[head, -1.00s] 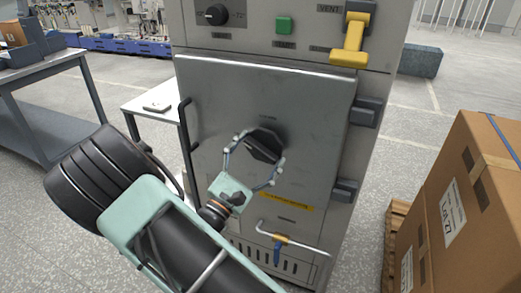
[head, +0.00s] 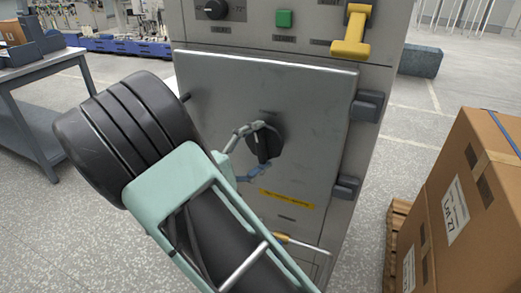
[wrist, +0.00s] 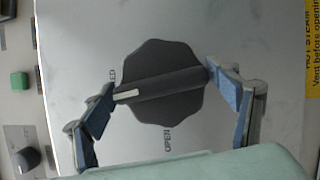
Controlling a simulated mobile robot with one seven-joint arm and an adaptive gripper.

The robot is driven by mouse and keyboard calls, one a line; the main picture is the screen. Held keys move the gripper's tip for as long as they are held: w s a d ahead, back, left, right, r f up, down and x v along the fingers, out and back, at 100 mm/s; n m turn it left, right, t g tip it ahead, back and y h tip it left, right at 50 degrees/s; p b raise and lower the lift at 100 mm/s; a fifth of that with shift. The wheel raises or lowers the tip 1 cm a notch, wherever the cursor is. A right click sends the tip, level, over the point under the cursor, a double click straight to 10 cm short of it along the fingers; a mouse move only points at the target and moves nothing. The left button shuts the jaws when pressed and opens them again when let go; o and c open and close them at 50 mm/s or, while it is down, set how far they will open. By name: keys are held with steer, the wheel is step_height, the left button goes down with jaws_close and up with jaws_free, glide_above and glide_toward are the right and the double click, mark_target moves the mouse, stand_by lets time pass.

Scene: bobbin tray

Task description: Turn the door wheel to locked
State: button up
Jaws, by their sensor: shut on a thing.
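The door wheel is a dark scalloped knob (wrist: 162,108) with a raised bar across it, on the grey cabinet door (head: 225,85). In the head view the wheel (head: 266,145) has its bar close to upright. My gripper (wrist: 160,88) is shut on the bar, with one blue-padded finger at each end; it also shows in the head view (head: 261,148). The bar's pale pointer mark (wrist: 126,95) lies at its left end in the wrist view, close to a label ending in "ED", partly hidden by the left finger. An "OPEN" label (wrist: 168,140) is below the wheel.
A yellow vent lever (head: 352,35), a green button (head: 284,18) and a black dial (head: 215,9) are above the door. A yellow-handled pipe (head: 300,243) is below. Cartons (head: 470,200) stand at the right, a bench (head: 50,75) at the left.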

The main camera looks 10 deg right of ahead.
steer(key=shift+m+g+y+b, duration=0.3)
steer(key=shift+m+g+b, duration=0.1)
steer(key=shift+m, duration=0.5)
steer(key=o, duration=1)
steer(key=v, duration=1.2)
